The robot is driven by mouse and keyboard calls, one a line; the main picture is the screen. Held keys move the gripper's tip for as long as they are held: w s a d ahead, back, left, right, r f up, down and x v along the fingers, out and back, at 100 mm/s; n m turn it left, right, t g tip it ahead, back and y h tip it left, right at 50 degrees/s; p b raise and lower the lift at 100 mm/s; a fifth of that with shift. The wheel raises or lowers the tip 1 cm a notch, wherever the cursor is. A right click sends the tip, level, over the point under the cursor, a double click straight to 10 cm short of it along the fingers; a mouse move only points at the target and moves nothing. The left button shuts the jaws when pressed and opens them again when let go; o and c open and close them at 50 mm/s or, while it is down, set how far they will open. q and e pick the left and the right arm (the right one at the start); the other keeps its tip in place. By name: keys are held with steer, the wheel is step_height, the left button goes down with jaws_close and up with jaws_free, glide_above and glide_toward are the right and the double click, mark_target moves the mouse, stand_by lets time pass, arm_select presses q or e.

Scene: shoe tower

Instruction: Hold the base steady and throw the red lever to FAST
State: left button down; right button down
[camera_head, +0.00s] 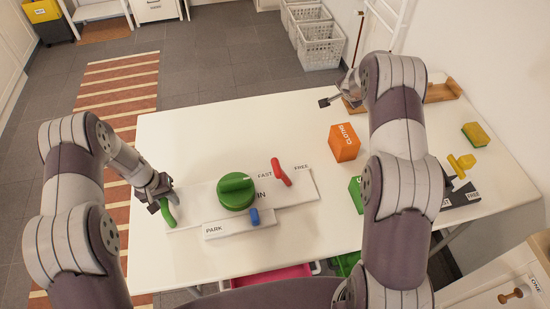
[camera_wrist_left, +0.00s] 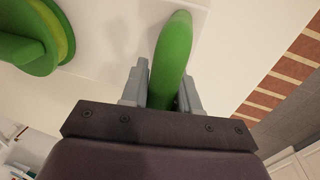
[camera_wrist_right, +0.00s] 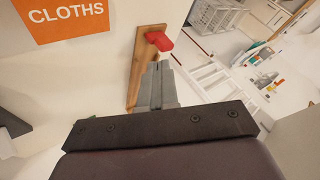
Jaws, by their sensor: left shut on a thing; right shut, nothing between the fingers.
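The white base (camera_head: 305,190) lies on the table with a round green knob (camera_head: 236,188), a small blue knob (camera_head: 254,216) and a green handle (camera_head: 168,213) at its left end. The red lever (camera_head: 280,172) stands between the labels FAST and FREE. My left gripper (camera_head: 160,204) is shut on the green handle, which also shows between its fingers in the left wrist view (camera_wrist_left: 173,60). My right gripper (camera_head: 328,101) is shut and empty near the table's far edge, well away from the lever; its closed fingers (camera_wrist_right: 158,85) show in the right wrist view.
An orange CLOTHS box (camera_head: 344,142) stands right of the base, with a green box (camera_head: 355,190) partly hidden by my right arm. A wooden piece (camera_wrist_right: 146,65) with a red part lies near my right gripper. A yellow-green sponge (camera_head: 475,134) lies at far right.

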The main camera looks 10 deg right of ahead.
arm_select(q)
steer(key=shift+f, duration=0.1)
arm_select(e)
steer(key=w+n+t+y, duration=0.1)
steer(key=n+y, duration=0.2)
steer(key=n, duration=0.1)
arm_select(q)
steer(key=shift+s, duration=0.1)
arm_select(e)
steer(key=n+g+y, duration=0.9)
steer(key=n, duration=0.1)
glide_toward(282, 176)
steer(key=w+a+f, duration=0.3)
steer(key=f, duration=0.2)
steer(key=shift+w+a+f, duration=0.2)
steer(key=shift+a+f, duration=0.1)
steer(key=shift+a, duration=0.15)
steer(key=shift+a, duration=0.1)
